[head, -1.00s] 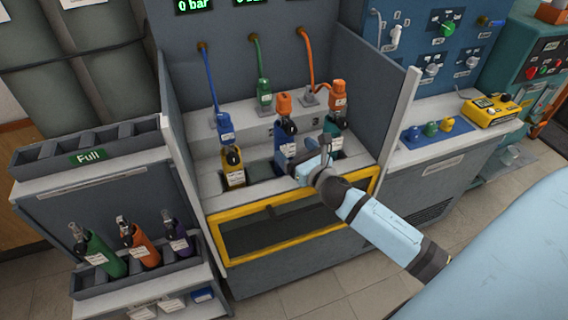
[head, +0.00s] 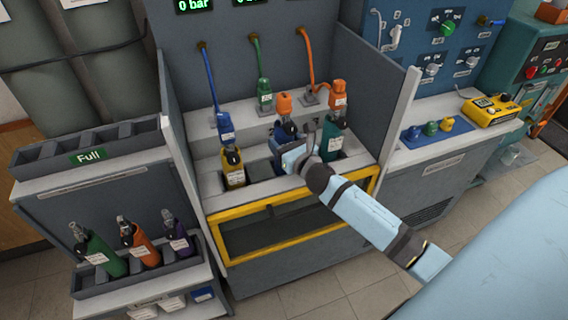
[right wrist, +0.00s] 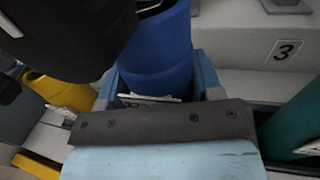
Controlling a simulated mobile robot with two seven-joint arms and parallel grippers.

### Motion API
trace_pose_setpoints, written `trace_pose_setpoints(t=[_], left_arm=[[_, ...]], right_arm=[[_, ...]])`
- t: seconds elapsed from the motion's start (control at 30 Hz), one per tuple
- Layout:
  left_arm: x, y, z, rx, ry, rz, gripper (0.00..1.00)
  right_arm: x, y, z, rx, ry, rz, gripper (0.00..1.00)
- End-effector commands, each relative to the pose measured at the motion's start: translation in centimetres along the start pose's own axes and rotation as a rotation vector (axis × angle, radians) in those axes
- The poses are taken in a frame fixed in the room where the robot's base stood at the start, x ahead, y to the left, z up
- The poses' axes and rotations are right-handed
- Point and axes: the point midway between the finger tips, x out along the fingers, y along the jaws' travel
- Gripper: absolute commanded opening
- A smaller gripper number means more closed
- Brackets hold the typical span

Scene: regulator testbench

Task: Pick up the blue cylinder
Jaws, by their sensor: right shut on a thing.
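The blue cylinder (head: 276,143) stands in the middle place of the testbench, mostly hidden behind my right gripper in the head view. In the right wrist view the blue cylinder (right wrist: 158,52) is upright between the two light blue fingers. My right gripper (head: 287,154) is shut on it; it also shows in the right wrist view (right wrist: 160,85). My left gripper is not in view.
A yellow cylinder (head: 233,172) stands left of the blue one and a teal cylinder (head: 333,141) right of it. A yellow-framed front (head: 222,217) lies below. Bench side walls (head: 388,108) flank the bay. Green, orange and purple cylinders stand in a rack (head: 150,280) at lower left.

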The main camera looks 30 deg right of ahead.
Motion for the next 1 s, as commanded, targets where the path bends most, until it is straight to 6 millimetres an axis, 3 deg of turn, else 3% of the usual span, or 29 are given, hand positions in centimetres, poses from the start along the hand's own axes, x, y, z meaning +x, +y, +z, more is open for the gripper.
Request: trace_pose_setpoints(t=[0.37, 0.57, 1.0], left_arm=[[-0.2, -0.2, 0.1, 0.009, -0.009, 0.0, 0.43], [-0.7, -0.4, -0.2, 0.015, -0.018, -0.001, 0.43], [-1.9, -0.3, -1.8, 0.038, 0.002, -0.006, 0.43]], right_arm=[[0.1, -0.1, 1.5, -0.002, -0.007, 0.001, 0.27], [0.1, -0.1, 5.3, -0.005, -0.01, 0.003, 0.27], [0.1, 0.0, 15.9, -0.004, -0.009, 0.003, 0.27]])
